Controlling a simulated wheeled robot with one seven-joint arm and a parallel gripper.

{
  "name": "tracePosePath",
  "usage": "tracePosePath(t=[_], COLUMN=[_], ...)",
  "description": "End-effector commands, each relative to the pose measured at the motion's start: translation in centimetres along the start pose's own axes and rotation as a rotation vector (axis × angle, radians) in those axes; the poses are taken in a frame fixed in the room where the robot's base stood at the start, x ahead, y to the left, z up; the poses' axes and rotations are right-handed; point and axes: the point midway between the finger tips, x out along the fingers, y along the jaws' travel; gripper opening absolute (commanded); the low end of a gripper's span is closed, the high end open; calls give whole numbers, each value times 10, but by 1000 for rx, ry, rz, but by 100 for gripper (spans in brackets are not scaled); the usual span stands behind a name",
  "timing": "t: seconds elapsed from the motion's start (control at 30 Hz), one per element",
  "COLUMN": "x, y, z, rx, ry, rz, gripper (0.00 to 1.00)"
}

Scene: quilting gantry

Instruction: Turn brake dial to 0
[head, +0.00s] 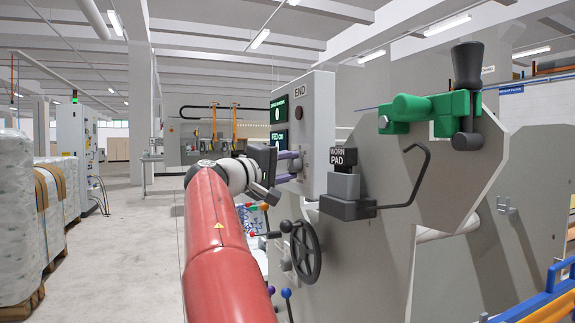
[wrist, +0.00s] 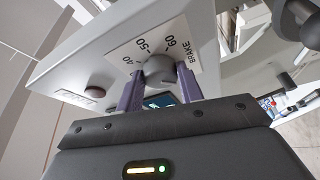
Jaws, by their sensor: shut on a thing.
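The brake dial (wrist: 159,68) is a grey round knob on a white scale plate (wrist: 190,32) marked BRAKE, with 40, 50 and 60 readable. The rest of the scale and the dial's pointer are hidden or out of view. My gripper (wrist: 160,75) has its two purple fingers on either side of the knob, shut on it. In the head view my gripper (head: 288,156) reaches the left side of the grey control box (head: 318,110). The dial itself is hard to make out there.
The box carries green displays (head: 279,112) and a round button by END. Below are a black handwheel (head: 305,251) and small coloured-knob levers. To the right are a WORN PAD block (head: 343,158) and a green clamp (head: 430,108). Clear floor (head: 130,220) lies left.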

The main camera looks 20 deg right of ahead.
Motion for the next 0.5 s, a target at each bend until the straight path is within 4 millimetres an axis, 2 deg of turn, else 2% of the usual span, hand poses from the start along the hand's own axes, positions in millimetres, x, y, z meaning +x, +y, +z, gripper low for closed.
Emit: tracePosePath(t=[0.3,0.33,0.5], x=[-1,-1,0], y=[0,0,0], z=[-1,-1,-1], rx=[-3,-3,-2], ry=[2,2,2], rz=[-1,-1,0], gripper=[14,38,59])
